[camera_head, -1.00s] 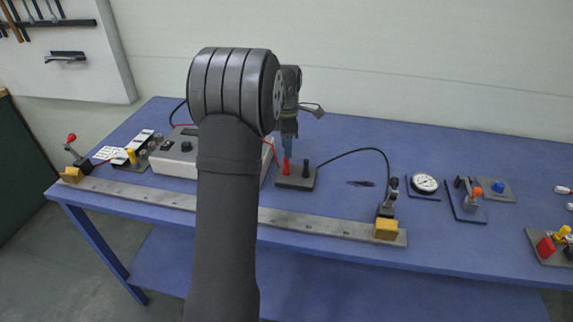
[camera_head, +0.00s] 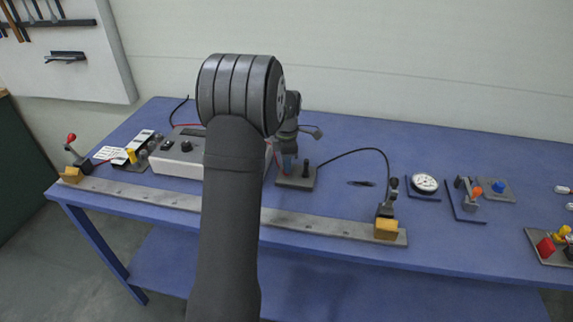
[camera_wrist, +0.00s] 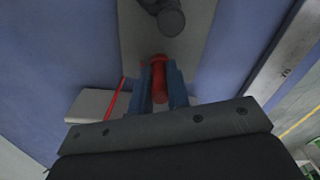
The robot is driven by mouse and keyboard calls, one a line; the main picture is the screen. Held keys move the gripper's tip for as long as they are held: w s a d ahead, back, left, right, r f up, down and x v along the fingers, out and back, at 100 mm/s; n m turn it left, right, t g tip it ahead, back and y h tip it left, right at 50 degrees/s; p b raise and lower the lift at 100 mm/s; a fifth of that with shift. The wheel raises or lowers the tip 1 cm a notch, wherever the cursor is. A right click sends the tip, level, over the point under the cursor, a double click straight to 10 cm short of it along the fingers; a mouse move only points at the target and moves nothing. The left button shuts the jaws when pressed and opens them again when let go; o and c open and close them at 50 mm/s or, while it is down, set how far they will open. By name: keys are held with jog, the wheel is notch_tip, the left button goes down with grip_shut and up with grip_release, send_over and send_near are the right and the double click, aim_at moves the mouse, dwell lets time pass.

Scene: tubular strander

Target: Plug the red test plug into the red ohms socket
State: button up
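The red test plug (camera_wrist: 159,82) stands in a small dark holder (camera_head: 296,180) beside a black plug (camera_head: 305,168). My gripper (camera_head: 288,163) is down at the holder. In the wrist view the two blue fingers of my gripper (camera_wrist: 160,88) stand on either side of the red plug, very close to it. Whether they press on it I cannot tell. A red lead (camera_wrist: 116,98) shows to the left of the fingers. The white meter box (camera_head: 178,170) is left of the holder, partly behind my arm. I cannot make out the red ohms socket.
A long metal bar (camera_head: 330,226) with yellow end blocks lies along the front of the blue table. A black cable (camera_head: 352,151) arches from the holder to a clamp (camera_head: 387,198). A round gauge (camera_head: 425,183) and a lever plate (camera_head: 467,199) are at right. The back right is clear.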

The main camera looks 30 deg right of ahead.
grip_shut()
jog(key=shift+r, duration=0.1)
jog(key=shift+r, duration=0.25)
notch_tip(320, 180, up, 4)
jog(key=shift+f, duration=0.15)
jog(key=s+d+r, duration=0.3)
jog(key=s+r, duration=0.3)
jog(key=s, duration=0.4)
jog(key=w+a+r, duration=0.1)
jog(key=w+a, duration=0.2)
jog(key=w, duration=0.6)
jog(key=w+a+r, duration=0.1)
jog(key=w+a, duration=0.2)
jog(key=w, duration=0.6)
jog(key=w+a+r, duration=0.1)
jog(key=w+a, duration=0.2)
jog(key=w, duration=0.6)
jog(key=shift+w+a, duration=0.35)
jog(key=shift+a, duration=0.05)
